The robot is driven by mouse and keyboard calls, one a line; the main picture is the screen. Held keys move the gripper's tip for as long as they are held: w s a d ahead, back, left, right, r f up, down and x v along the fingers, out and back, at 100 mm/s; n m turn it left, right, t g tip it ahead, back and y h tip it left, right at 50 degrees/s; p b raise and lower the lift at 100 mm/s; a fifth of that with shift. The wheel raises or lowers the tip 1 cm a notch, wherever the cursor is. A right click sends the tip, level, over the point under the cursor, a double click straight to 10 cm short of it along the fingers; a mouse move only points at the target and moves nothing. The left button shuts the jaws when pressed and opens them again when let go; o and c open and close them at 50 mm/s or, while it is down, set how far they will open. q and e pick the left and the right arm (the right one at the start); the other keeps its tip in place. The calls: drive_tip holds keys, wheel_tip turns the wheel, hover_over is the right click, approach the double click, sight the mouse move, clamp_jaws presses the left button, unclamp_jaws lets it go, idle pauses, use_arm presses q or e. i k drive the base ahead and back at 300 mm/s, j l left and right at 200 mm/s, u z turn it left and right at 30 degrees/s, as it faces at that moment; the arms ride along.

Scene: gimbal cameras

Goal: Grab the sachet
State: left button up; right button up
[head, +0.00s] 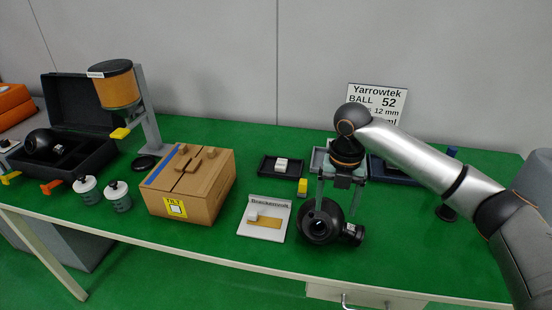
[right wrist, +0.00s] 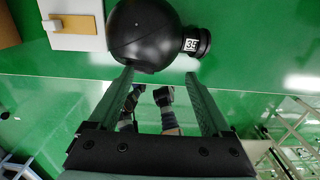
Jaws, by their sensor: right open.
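I cannot single out a sachet for sure. Small candidates are a white piece (head: 281,162) in a dark tray and a flat tan strip (head: 265,221) on a white lettered board (head: 247,233). The tan strip also shows in the right wrist view (right wrist: 78,27), at top left. My right gripper (head: 338,203) is open, pointing down over a black ball-shaped gimbal camera (head: 318,225). In the right wrist view the ball (right wrist: 145,32) lies just beyond my open fingertips (right wrist: 158,76); contact cannot be told. My left gripper is not in view.
A cardboard box (head: 205,193) stands left of the board, with two white-lidded jars (head: 118,199) beside it. An open black case (head: 88,117) and a dispenser stand (head: 149,115) are at far left. A sign (head: 376,98) stands behind my arm. Green table (head: 275,252) is bare in front.

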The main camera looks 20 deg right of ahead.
sight(281, 164)
drive_tip(key=i, duration=1.1)
